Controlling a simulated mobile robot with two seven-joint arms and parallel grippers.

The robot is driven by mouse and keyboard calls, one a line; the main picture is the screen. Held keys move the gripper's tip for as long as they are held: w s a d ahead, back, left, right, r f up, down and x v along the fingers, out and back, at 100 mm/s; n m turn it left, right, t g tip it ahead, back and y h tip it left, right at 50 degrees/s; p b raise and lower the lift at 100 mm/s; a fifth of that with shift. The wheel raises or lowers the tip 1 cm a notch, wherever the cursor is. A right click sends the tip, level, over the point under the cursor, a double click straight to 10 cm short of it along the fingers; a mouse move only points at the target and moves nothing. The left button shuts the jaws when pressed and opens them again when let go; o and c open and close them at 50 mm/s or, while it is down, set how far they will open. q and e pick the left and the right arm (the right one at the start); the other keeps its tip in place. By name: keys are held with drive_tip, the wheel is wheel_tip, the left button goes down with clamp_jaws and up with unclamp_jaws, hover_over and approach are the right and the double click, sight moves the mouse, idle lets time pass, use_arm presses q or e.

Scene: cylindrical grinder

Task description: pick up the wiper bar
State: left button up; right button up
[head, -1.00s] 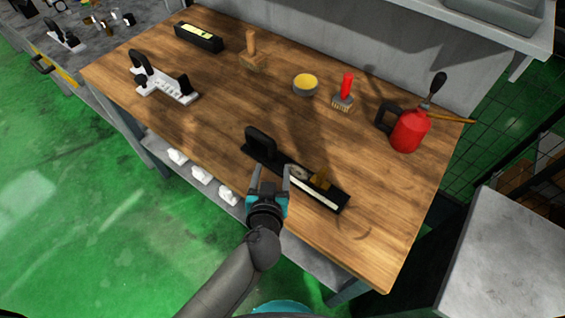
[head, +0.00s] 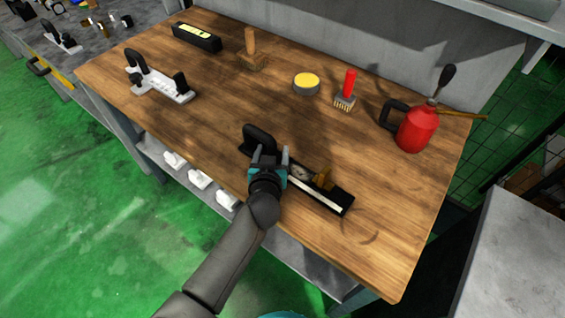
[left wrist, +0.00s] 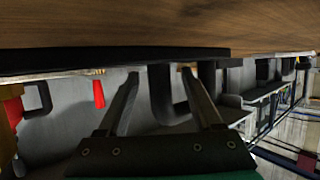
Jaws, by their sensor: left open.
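A long black bar (head: 335,200), which I take as the wiper bar, lies on the wooden table near its front edge. It has a black loop handle (head: 259,139) at its left end, a round dial, a pale strip and a brass-coloured block. My left gripper (head: 272,157) is open just in front of the bar, beside the handle, and covers part of it. In the left wrist view, turned upside down, the handle (left wrist: 160,100) shows between the two spread fingers (left wrist: 165,80), with the bar (left wrist: 100,60) above. Contact cannot be told. My right gripper is not in view.
On the table (head: 200,130) are a white bar with black handles (head: 160,86), a black box (head: 196,38), a wooden-handled brush (head: 250,50), a yellow-topped tin (head: 306,83), a red brush (head: 348,88) and a red oil can (head: 416,128). A grey wall stands behind.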

use_arm(q)
drive_tip(key=shift+c, duration=0.2)
clamp_jaws()
idle(0.3)
idle(0.8)
drive_tip(key=shift+r, duration=0.15)
